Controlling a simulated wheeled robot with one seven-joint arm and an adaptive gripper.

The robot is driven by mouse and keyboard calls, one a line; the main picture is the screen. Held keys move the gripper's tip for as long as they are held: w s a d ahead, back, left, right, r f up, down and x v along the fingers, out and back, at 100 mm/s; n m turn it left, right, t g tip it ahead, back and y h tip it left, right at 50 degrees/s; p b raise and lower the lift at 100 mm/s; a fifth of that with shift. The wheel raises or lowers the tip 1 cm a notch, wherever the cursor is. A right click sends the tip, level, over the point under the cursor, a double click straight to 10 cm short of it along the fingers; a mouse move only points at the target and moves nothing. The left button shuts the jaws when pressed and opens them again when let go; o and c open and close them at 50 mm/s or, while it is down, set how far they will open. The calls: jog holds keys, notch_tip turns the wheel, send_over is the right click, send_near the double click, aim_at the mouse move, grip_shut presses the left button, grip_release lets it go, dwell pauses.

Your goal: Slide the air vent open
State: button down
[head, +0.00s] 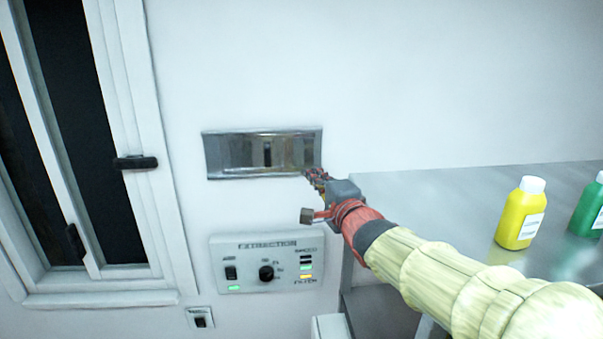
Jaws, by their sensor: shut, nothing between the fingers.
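The air vent (235,152) is a wide metal plate on the white wall, with a dark upright slot or tab (267,152) near its middle. Whether the fingertips touch the vent cannot be told from this view. The gripper hides a small part of the vent's lower right edge.
Below the vent is an extraction control panel (245,262) with a switch, a knob and lights. A window (120,160) with dark handles is at the left. A yellow bottle (521,212) and a green bottle (587,208) stand on a metal counter (440,190) at the right.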

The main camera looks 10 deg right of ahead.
aim_at(268, 155)
jog(key=b+x, duration=0.1)
jog(key=x, duration=0.2)
jog(key=b+x, duration=0.1)
jog(key=x, duration=0.2)
jog(key=a+b+x, duration=0.1)
jog(key=x, duration=0.2)
jog(key=shift+w+f, duration=0.1)
jog(key=shift+f, duration=0.2)
jog(key=a+b, duration=0.2)
jog(key=shift+s+r+b, duration=0.15)
jog(key=shift+s+b, duration=0.15)
jog(key=shift+b, duration=0.05)
jog(key=shift+w+a+b, duration=0.2)
jog(key=shift+a+b, duration=0.15)
jog(key=shift+b, duration=0.2)
jog(key=shift+s+a+r, duration=0.15)
jog(key=shift+a, duration=0.05)
